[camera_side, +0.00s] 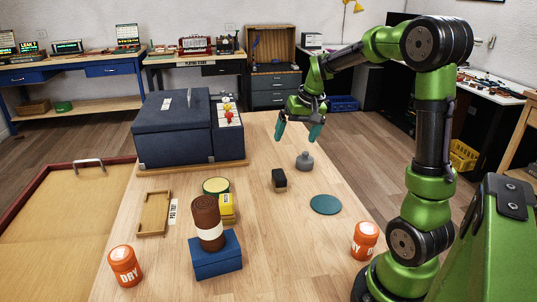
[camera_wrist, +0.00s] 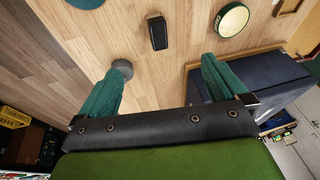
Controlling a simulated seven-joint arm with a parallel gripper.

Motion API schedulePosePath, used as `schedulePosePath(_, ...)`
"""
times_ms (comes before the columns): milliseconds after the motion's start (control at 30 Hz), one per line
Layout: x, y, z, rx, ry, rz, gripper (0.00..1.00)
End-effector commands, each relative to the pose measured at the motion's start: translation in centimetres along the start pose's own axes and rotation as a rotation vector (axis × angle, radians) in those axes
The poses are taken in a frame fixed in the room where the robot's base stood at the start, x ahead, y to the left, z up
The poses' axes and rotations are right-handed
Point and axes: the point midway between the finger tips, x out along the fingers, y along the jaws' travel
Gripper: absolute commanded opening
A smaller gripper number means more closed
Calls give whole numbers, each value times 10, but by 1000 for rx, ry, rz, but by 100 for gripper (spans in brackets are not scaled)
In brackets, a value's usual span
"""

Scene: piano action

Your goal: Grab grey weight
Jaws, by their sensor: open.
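The grey weight (camera_side: 305,161) stands upright on the wooden table, a squat round body with a small knob on top. In the wrist view the grey weight (camera_wrist: 122,68) shows just beyond the tip of the left finger, partly hidden by it. My gripper (camera_side: 299,132) is open and empty, its teal fingers pointing down, above the table and a little behind and left of the weight in the side view. In the wrist view my gripper (camera_wrist: 158,75) has its fingers wide apart with bare table between them.
A black block (camera_side: 279,180) and a dark green disc (camera_side: 325,204) lie near the weight. A large dark blue box (camera_side: 172,130) stands at the back left. A brown roll (camera_side: 207,222) stands on a blue box (camera_side: 215,256) in front. Orange jars (camera_side: 125,266) stand at the near sides.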

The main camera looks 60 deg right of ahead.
Motion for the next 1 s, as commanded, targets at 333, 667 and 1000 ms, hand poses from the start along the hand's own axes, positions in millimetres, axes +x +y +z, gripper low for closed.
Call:
schedulePosePath(333,52,109,-107,-89,-25,128,99)
schedulePosePath(667,77,110,-113,-174,-20,128,99)
schedulePosePath(1000,144,119,-114,-173,-17,129,99)
